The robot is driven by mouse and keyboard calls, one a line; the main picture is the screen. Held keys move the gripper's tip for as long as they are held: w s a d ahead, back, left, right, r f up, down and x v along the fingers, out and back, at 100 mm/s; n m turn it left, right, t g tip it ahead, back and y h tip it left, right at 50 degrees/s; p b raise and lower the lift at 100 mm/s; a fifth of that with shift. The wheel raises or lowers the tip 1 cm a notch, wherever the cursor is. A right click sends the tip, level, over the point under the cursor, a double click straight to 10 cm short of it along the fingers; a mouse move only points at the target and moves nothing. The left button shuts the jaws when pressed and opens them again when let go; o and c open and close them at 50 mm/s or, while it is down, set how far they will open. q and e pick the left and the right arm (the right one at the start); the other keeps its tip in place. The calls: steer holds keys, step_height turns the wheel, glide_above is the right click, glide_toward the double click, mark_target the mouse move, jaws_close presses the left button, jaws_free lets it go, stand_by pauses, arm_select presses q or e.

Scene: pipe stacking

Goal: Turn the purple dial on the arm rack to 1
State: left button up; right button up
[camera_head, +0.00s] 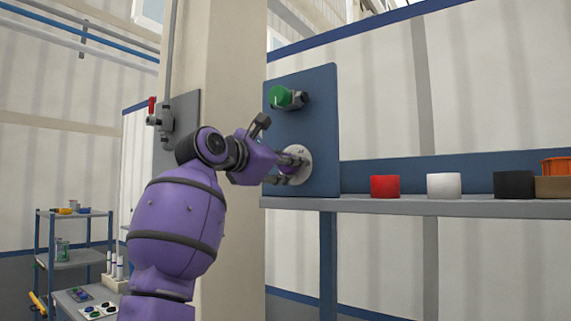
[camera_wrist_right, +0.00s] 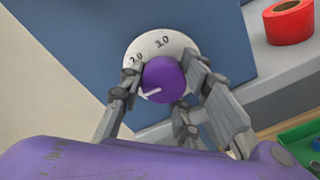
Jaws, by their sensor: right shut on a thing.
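The purple dial (camera_wrist_right: 164,77) sits on a round white plate (camera_wrist_right: 152,43) fixed to a blue upright panel (camera_head: 323,115). In the right wrist view, numerals that look like 20 and 30 show on the plate's upper part, and the dial's white mark points to the lower left. The rest of the scale is hidden by my fingers and the dial. My right gripper (camera_head: 288,170) is at the panel with its fingers shut around the dial; the fingers also show in the right wrist view (camera_wrist_right: 166,85). My left gripper is out of view.
A green knob (camera_head: 284,97) sits higher on the same panel. A shelf (camera_head: 420,207) to the right carries a red roll (camera_head: 385,186), a white roll (camera_head: 444,186), a black roll (camera_head: 513,185) and an orange item (camera_head: 556,166). A red-handled valve (camera_head: 153,112) is left of the panel.

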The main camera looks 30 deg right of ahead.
steer(key=shift+s+a+r, duration=0.1)
steer(key=shift+s+r, duration=0.1)
steer(key=shift+r, duration=0.35)
steer(key=o, duration=0.8)
steer(key=shift+o, duration=1.4)
steer(key=shift+w+f, duration=0.15)
steer(key=shift+a+f, duration=0.1)
steer(key=shift+f, duration=0.05)
steer(key=v, duration=1.2)
